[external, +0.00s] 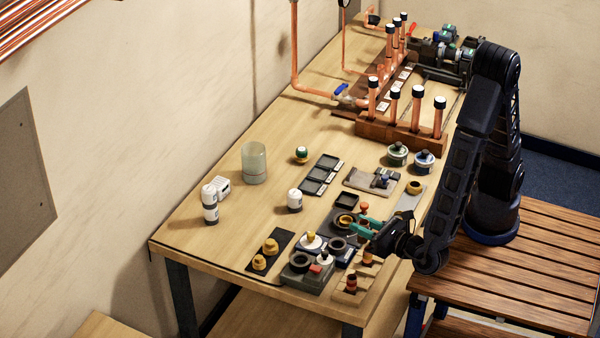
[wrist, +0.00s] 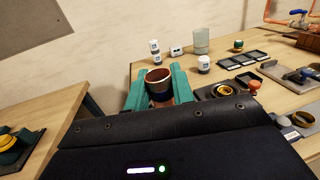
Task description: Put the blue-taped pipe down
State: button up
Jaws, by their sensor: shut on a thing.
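The pipe (wrist: 158,76) is a short copper tube with a dark band below its open rim; the band looks nearly black, so its blue is hard to tell. In the wrist view it stands roughly upright between the two teal fingers of my gripper (wrist: 160,92), which is shut on it. Its lower end is hidden behind my wrist housing. In the external view my gripper (external: 366,226) reaches left over the near right part of the workbench (external: 225,225). I cannot clearly make out the held pipe there, nor whether its lower end touches anything.
A wooden block (external: 353,290) with a banded copper piece sits at the near edge. Close left are a grey fixture with black rings (external: 302,275) and a dark tray with brass fittings (external: 265,252). Capped copper pipes stand in a wooden rack (external: 385,131) behind.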

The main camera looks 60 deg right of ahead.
jog(key=shift+r, duration=1.4)
send_over(359, 279)
notch_tip(359, 279, down, 18)
jog(key=shift+r, duration=0.25)
